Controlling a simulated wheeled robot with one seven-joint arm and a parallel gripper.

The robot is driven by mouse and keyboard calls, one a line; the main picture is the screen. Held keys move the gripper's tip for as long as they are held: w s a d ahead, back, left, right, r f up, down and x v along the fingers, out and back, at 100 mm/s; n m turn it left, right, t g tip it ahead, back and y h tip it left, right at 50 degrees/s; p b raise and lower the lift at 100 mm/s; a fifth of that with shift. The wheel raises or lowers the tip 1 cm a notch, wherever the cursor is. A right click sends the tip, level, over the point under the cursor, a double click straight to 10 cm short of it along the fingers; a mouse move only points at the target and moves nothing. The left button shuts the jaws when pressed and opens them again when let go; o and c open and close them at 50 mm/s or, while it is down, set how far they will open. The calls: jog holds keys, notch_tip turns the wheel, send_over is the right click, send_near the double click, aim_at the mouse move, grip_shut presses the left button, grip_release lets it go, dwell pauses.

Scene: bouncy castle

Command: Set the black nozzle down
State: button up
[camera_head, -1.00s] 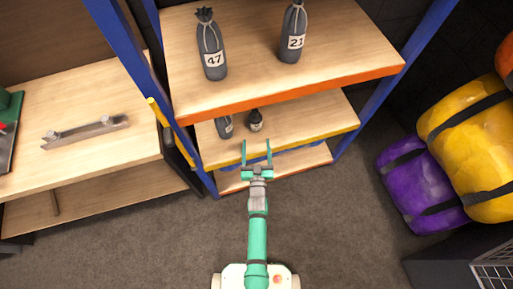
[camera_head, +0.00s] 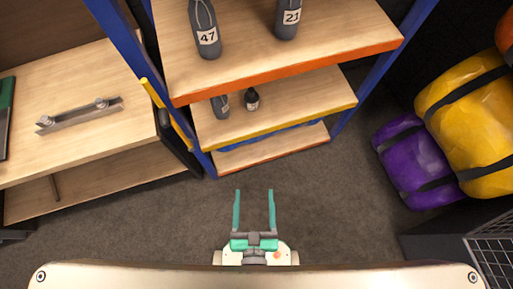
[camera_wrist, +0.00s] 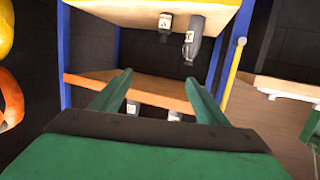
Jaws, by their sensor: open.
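A small black piece with a pale label, which looks like the black nozzle (camera_head: 252,99), stands on the yellow-edged middle shelf (camera_head: 290,100). It is beside a grey bottle (camera_head: 220,106). In the wrist view, which is upside down, the black piece (camera_wrist: 165,22) and the bottle (camera_wrist: 194,42) show on that shelf near the top. My gripper (camera_head: 254,192) is open and empty. It is over the floor in front of the rack, apart from the shelf. Its two green fingers (camera_wrist: 153,92) are spread in the wrist view.
The orange-edged top shelf (camera_head: 330,45) holds bottles labelled 47 (camera_head: 206,30) and 21 (camera_head: 288,18). A wooden workbench (camera_head: 70,140) with a metal bar is at left. Purple (camera_head: 413,160) and yellow (camera_head: 465,130) bags lie at right. The floor before the rack is clear.

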notch_tip(320, 180, up, 5)
jog(key=s, duration=0.3)
jog(key=shift+d+r, duration=0.2)
